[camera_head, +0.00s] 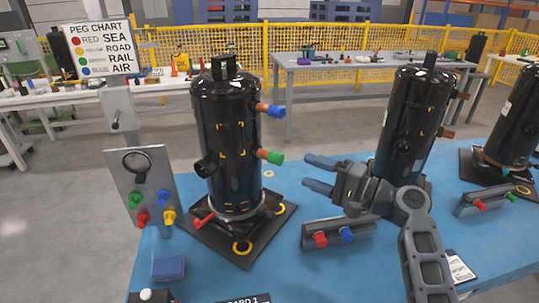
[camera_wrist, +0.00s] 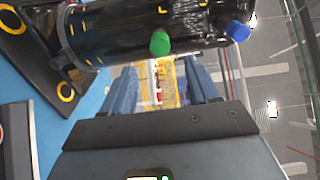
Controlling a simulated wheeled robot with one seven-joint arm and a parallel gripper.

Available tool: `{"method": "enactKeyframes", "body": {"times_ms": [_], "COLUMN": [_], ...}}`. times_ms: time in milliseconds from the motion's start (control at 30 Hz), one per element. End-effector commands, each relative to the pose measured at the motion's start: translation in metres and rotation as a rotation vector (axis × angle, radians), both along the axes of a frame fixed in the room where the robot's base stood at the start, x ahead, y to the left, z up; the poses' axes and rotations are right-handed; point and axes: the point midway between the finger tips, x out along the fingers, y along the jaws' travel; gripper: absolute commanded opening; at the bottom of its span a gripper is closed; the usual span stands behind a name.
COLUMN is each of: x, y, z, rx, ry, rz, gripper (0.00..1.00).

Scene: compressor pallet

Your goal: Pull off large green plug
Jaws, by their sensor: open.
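The green plug (camera_head: 275,157) sits on the end of a copper pipe on the right side of the black compressor (camera_head: 228,130). It also shows in the wrist view (camera_wrist: 160,42), above and between my fingers, apart from them. A blue plug (camera_head: 276,111) caps the upper copper pipe and shows at the top right of the wrist view (camera_wrist: 237,31). My gripper (camera_head: 312,173) is open and empty, to the right of the green plug and slightly lower, with its blue fingers pointing left. In the wrist view my gripper (camera_wrist: 165,88) has a clear gap between its fingers.
A second black compressor (camera_head: 407,125) stands behind my gripper. A grey holder (camera_head: 338,233) with red and blue pegs lies in front. A panel (camera_head: 146,180) with coloured pegs stands left. A peg chart (camera_head: 98,50) hangs behind. The blue table (camera_head: 205,277) is partly clear in front.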

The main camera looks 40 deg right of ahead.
Motion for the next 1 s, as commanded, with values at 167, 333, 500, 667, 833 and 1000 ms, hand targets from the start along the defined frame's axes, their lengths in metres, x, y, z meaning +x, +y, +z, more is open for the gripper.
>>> {"method": "enactKeyframes", "body": {"times_ms": [167,333,500,667,833,1000], "x": [0.0,0.003,0.019,0.04,0.061,0.078], "y": [0.0,0.001,0.004,0.008,0.012,0.016], "z": [0.0,0.0,0.0,0.0,0.0,-0.001], "rx": [-0.001,-0.001,-0.002,-0.002,-0.002,-0.001], "ry": [0.001,0.001,-0.001,0.0,0.0,0.001], "rz": [-0.001,-0.001,0.001,0.002,0.001,0.0], "gripper": [0.6,0.6,0.6,0.6,0.6,0.6]}}
